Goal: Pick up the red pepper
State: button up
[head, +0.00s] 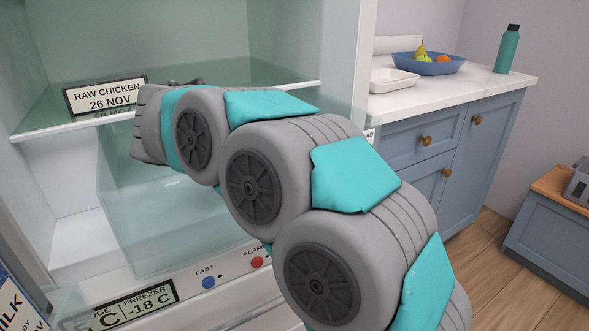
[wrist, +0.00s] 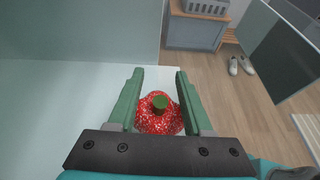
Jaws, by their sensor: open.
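In the wrist view, a red pepper (wrist: 158,118) with pale speckles and a green stem shows between the two green fingers of my gripper (wrist: 160,72). The fingers are open, one on each side of it; the right finger looks close to it, but I cannot tell whether either touches. The gripper's dark crossbar hides the pepper's near edge. It sits over a white surface. In the head view my arm reaches into the open fridge, and the pepper and fingers cannot be made out there.
A glass shelf (head: 52,124) with a "raw chicken" label (head: 106,95) crosses the fridge. A clear drawer (head: 140,225) lies below. Right of the fridge, a counter holds a blue fruit bowl (head: 432,68), a white tray (head: 393,83) and a teal bottle (head: 507,50).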

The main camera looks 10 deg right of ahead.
jog(key=shift+c, duration=0.2)
grip_shut()
jog(key=shift+f, duration=0.15)
dwell(1.0)
